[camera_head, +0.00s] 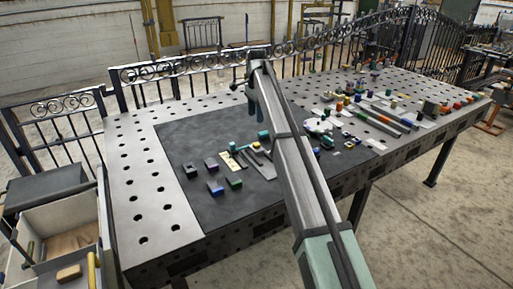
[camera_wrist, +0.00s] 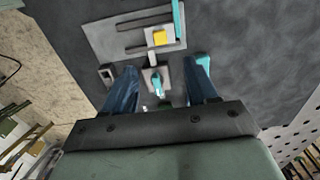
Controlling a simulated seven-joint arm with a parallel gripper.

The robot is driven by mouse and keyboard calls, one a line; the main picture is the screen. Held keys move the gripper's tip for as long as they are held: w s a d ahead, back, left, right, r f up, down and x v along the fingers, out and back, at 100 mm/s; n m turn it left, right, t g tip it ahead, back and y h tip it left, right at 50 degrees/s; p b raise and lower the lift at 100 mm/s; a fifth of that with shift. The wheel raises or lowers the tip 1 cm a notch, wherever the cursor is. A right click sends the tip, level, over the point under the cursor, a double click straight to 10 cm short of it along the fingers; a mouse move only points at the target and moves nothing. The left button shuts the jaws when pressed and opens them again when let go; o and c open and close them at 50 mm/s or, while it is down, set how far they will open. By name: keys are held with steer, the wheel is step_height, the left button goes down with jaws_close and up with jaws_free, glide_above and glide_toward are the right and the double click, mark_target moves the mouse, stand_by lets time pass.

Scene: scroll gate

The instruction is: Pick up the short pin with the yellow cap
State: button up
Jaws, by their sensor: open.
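My gripper (camera_head: 255,112) hangs above the dark mat, its two blue fingers apart. In the wrist view my gripper (camera_wrist: 163,78) is open, with nothing held between the fingers. A small yellow block-like cap (camera_wrist: 158,37) shows beyond the fingertips, on a light grey plate (camera_wrist: 102,38); whether a short pin is under it I cannot tell. A small grey piece with a teal part (camera_wrist: 158,82) shows between the fingers, below them. In the head view a tiny yellow spot (camera_head: 256,145) lies near the grey plate, partly beside my arm.
Several small coloured blocks, such as a blue one (camera_head: 215,187) and a green one (camera_head: 234,182), stand on the mat (camera_head: 190,135). More parts crowd the right of the perforated table (camera_head: 125,205). The mat's far left is clear.

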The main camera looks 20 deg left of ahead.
glide_above(257, 143)
steer(key=f, duration=0.8)
steer(key=shift+s+a, duration=0.15)
steer(key=shift+s, duration=0.2)
steer(key=shift+w+f, duration=0.15)
steer(key=shift+f, duration=2.7)
steer(key=shift+c, duration=0.4)
jaws_close()
